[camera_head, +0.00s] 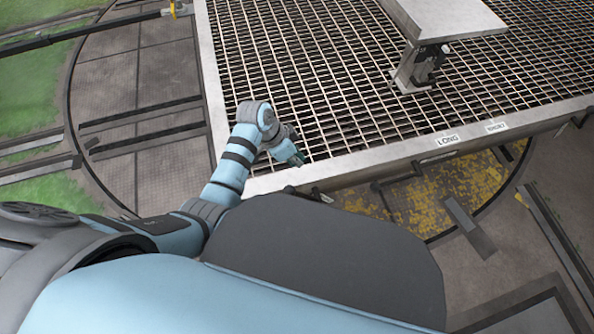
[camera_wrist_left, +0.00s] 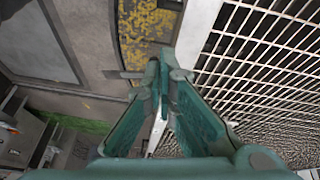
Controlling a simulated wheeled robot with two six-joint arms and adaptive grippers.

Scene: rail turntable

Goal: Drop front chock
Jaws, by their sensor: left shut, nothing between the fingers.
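My left gripper (camera_head: 298,160) is over the near edge of the grated deck (camera_head: 300,80), close to its pale metal rim. In the left wrist view the two green fingers of my left gripper (camera_wrist_left: 164,72) meet at their tips, with nothing between them. The pale rim (camera_wrist_left: 197,35) and the grating (camera_wrist_left: 270,50) lie beyond the fingers. I cannot make out a chock for certain in either view. My right gripper does not show.
A grey stand with a flat top (camera_head: 445,20) rises from the deck. A label reading LONG (camera_head: 447,140) is on the near rim, with another label (camera_head: 496,127) beside it. Below the rim are worn yellow floor (camera_head: 460,190) and a dark grey bar (camera_head: 468,225).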

